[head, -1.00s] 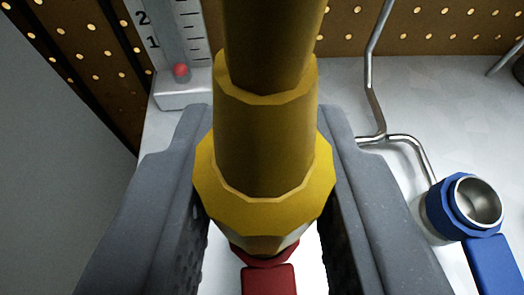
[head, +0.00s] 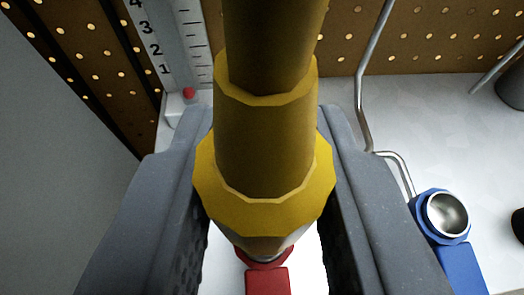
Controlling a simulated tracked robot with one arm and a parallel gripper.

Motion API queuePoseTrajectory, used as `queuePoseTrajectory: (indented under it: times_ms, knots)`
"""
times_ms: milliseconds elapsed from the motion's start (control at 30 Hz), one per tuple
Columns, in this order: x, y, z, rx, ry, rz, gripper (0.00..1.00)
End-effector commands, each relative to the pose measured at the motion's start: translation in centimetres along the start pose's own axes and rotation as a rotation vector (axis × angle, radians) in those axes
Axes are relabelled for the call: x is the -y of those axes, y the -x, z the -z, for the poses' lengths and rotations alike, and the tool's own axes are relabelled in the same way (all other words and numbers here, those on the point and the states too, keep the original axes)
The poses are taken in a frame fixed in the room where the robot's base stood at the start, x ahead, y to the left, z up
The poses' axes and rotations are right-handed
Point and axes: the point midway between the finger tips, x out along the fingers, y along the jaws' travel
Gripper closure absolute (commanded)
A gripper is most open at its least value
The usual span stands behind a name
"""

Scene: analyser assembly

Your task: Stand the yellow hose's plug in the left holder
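The yellow hose's plug (head: 265,190) is between the two grey fingers of my gripper (head: 265,165), which is shut on it. The plug has a wide faceted yellow collar, and the darker yellow hose rises from it to the top of the view. Below the collar, a red holder (head: 267,280) shows partly, with its ring mostly hidden behind the plug. I cannot tell whether the plug's lower end touches that ring or is inside it. A blue holder (head: 460,265) with an empty metal cup stands at the right.
A bent metal pipe (head: 362,100) runs down to the blue holder. A numbered scale with a red ball (head: 189,92) stands at the back left. A perforated brown panel (head: 430,40) closes the back, and a dark grey cylinder (head: 512,90) stands at the right. White surface lies clear between.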

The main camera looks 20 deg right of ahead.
Motion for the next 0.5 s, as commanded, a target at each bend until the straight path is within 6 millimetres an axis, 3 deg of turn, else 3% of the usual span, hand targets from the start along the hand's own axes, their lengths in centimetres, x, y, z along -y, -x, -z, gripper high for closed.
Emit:
queuePoseTrajectory:
  times_ms: [233, 500]
  knots:
    - [-0.7, 0.1, 0.3, -0.001, -0.001, 0.000, 0.98]
    - [-3.1, 0.6, 0.9, 0.002, 0.000, -0.001, 0.98]
